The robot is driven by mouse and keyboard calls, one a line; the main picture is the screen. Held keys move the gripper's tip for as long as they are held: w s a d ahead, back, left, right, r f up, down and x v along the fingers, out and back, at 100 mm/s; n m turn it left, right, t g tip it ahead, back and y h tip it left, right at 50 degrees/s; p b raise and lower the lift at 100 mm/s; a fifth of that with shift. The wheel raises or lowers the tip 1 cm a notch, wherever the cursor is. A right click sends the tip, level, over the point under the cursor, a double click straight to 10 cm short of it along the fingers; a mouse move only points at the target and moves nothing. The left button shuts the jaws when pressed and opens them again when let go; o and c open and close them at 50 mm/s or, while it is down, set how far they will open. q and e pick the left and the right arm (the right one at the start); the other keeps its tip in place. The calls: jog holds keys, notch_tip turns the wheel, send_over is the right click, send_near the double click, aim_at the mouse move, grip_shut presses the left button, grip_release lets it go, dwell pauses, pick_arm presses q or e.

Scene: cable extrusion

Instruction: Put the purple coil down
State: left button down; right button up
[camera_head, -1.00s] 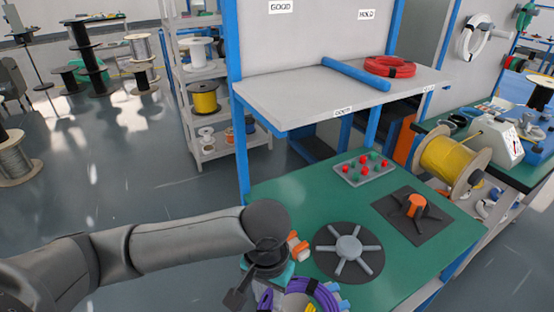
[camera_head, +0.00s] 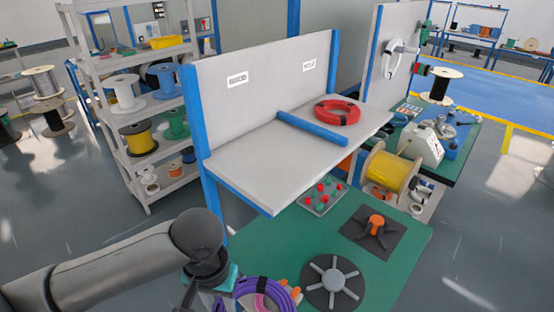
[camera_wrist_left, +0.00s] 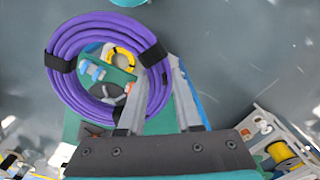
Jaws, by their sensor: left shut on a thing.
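The purple coil (camera_head: 262,292), bound with black straps, is at the bottom of the head view. It fills the upper left of the left wrist view (camera_wrist_left: 62,72). My left gripper (camera_wrist_left: 155,88) is shut on the coil's right side near a black strap. The coil hangs in the air, clear of the shelf. The shelf (camera_head: 240,170) has a bare left part under the GOOD sign (camera_head: 238,79). A blue bar (camera_head: 312,129) divides it from the part under the HOLD sign (camera_head: 309,65). My right gripper is not in view.
A red coil (camera_head: 337,112) lies on the shelf right of the bar. The green table (camera_head: 385,275) below holds a grey spoked fixture (camera_head: 334,283), an orange-hubbed fixture (camera_head: 376,226) and a button panel (camera_head: 323,196). A rack of spools (camera_head: 140,110) stands at the left.

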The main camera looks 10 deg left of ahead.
pick_arm(q)
notch_tip(320, 180, up, 6)
jog(key=p, duration=0.4)
jog(key=shift+f, duration=0.15)
jog(key=shift+w+d+f+b, duration=0.15)
jog(key=shift+w+f+b, duration=0.05)
jog(key=shift+f+b, duration=0.15)
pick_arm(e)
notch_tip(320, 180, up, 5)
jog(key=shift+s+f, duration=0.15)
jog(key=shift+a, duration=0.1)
